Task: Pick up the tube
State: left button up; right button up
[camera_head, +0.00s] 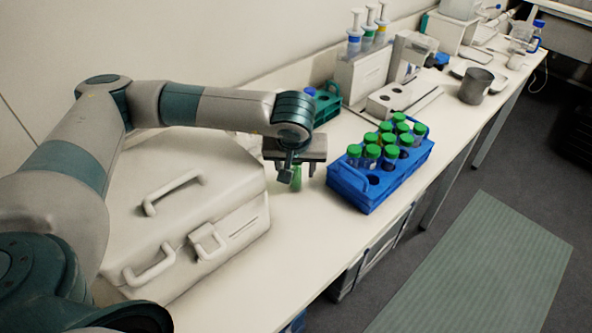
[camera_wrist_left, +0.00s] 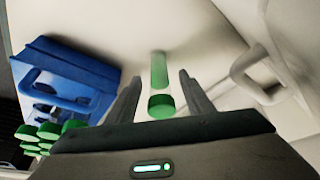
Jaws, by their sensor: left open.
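A green-capped tube (camera_wrist_left: 160,105) is between the two fingers of my left gripper (camera_wrist_left: 161,82) in the left wrist view. A paler green length (camera_wrist_left: 158,68) shows beyond the cap, against the white bench. In the head view a bit of green (camera_head: 297,182) shows just under my left gripper (camera_head: 299,174), mostly hidden by the fingers. The fingers are open, with a gap on each side of the cap in the wrist view. My right gripper is not in view.
A blue rack (camera_head: 360,199) with several green-capped tubes (camera_head: 388,138) stands right of the gripper. A white case (camera_head: 185,225) with handles is close on the left. Behind are a teal rack (camera_head: 325,107), a pipette stand (camera_head: 362,75) and a metal beaker (camera_head: 476,86). The bench front is clear.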

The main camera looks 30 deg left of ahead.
pick_arm(q)
jog(key=shift+w+f, duration=0.1)
jog(key=shift+f, duration=0.05)
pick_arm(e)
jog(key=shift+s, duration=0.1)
pick_arm(q)
jog(key=c, duration=1.1)
jog(key=shift+r+b, duration=0.35)
jog(key=shift+r, duration=0.35)
notch_tip(320, 180, up, 8)
jog(key=shift+f+b, duration=0.15)
jog(key=shift+b, duration=1.1)
jog(key=shift+r, duration=0.5)
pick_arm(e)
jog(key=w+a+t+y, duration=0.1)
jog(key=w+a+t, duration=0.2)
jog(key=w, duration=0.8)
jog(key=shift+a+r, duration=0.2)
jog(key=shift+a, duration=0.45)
